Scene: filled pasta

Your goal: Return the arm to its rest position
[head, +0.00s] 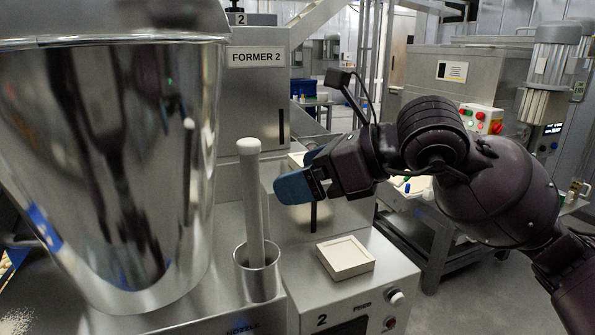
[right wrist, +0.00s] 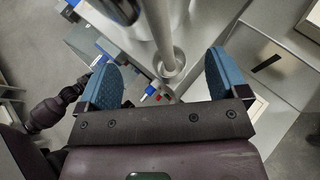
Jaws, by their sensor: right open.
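My right arm comes in from the right of the head view. Its gripper (head: 300,187) has blue fingers that point left, above the front of the Former 2 machine. In the right wrist view the same gripper (right wrist: 163,82) has its two blue fingers wide apart, with nothing held between them. A white rod (head: 251,200) stands in a metal cup (head: 257,276), just left of the fingers and apart from them in the head view. The rod also shows beyond the fingers in the wrist view (right wrist: 160,30).
A large shiny metal vessel (head: 110,160) fills the left of the head view. The Former 2 machine (head: 258,90) stands behind the gripper. A square pale tray (head: 345,258) sits on a metal box below. Open floor (head: 470,290) shows at the lower right.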

